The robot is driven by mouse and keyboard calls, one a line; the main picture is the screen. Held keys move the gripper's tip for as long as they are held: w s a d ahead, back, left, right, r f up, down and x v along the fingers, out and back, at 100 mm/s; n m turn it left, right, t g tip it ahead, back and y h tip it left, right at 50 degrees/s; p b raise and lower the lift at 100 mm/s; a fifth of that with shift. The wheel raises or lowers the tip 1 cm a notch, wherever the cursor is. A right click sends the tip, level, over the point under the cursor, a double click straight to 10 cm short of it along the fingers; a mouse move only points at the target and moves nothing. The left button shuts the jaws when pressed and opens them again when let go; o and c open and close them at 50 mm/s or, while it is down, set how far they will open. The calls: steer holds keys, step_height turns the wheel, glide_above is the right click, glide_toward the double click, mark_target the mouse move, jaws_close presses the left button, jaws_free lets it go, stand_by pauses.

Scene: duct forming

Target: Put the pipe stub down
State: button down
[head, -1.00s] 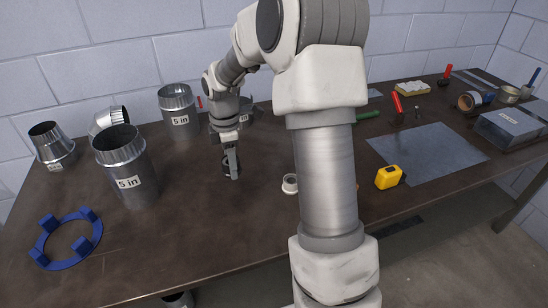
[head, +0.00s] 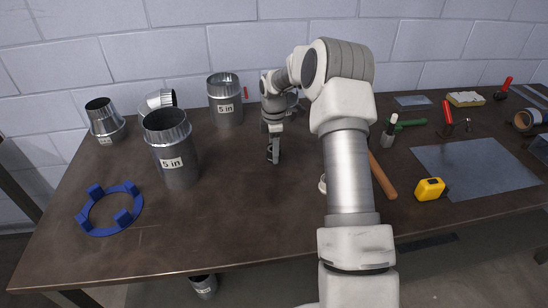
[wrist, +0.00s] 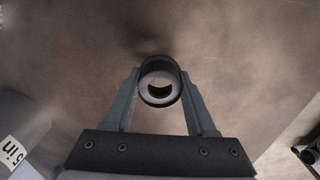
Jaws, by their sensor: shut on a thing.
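The pipe stub (wrist: 160,82) is a short dark tube with a pale grey inner ring, seen end-on in the wrist view. My gripper (wrist: 160,92) is shut on it, with one finger on each side. In the head view my gripper (head: 273,158) points down at the middle of the table (head: 225,205). The stub shows there only as a small dark shape at the fingertips. It is at or just above the tabletop; I cannot tell whether it touches.
A tall "5 in" duct (head: 172,150) stands left of my gripper, another (head: 226,100) behind. A blue ring fixture (head: 110,208) lies front left. A hammer handle (head: 382,178) and yellow tape measure (head: 430,188) lie right. The table in front of my gripper is clear.

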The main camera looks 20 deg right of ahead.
mark_target(274, 166)
steer(key=shift+f, duration=1.6)
steer(key=shift+c, duration=1)
jaws_free()
